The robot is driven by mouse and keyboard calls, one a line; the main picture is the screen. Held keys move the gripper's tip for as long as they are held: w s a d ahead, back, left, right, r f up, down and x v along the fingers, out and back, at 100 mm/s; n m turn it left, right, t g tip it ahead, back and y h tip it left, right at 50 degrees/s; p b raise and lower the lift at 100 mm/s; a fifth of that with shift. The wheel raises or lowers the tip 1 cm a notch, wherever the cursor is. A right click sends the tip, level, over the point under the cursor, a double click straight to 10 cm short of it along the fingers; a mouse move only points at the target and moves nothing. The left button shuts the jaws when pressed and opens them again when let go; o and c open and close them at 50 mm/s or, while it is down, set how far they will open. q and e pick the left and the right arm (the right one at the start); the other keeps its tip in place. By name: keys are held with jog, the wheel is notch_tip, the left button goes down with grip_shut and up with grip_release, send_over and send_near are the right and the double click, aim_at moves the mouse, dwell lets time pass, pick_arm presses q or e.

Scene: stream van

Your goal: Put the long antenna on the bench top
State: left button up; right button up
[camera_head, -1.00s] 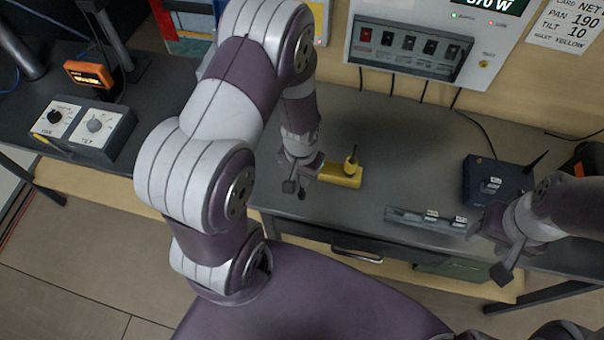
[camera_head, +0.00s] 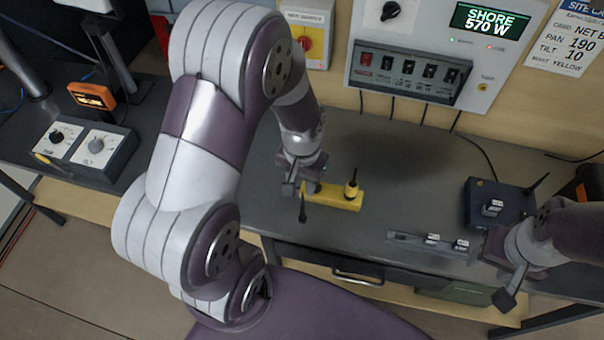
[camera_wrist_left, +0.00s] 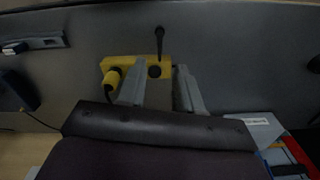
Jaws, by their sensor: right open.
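A yellow block (camera_head: 338,196) lies on the grey bench top (camera_head: 385,150), and it also shows in the left wrist view (camera_wrist_left: 146,62). A black antenna (camera_head: 302,208) extends from my left gripper (camera_head: 302,188) toward the bench's front edge. The fingers (camera_wrist_left: 160,76) look apart; contact with the antenna is unclear. A dark round spot shows on the block beside it. My right gripper (camera_head: 500,275) is open at the bench's right front.
A yellow and black plug-like piece (camera_head: 351,188) stands on the block's right part. A grey rail (camera_head: 430,244) and a dark blue box (camera_head: 495,203) are to the right. A control box (camera_head: 88,147) stands at left. The bench behind the block is clear.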

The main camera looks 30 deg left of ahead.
pick_arm(q)
jog(key=s+d+r+t, duration=0.1)
jog(key=s+d+r, duration=0.1)
jog(key=r, duration=0.5)
jog(key=shift+s+d+r, duration=0.15)
jog(key=shift+s+r, duration=0.05)
jog(key=shift+s, duration=0.7)
jog(key=shift+w, duration=0.15)
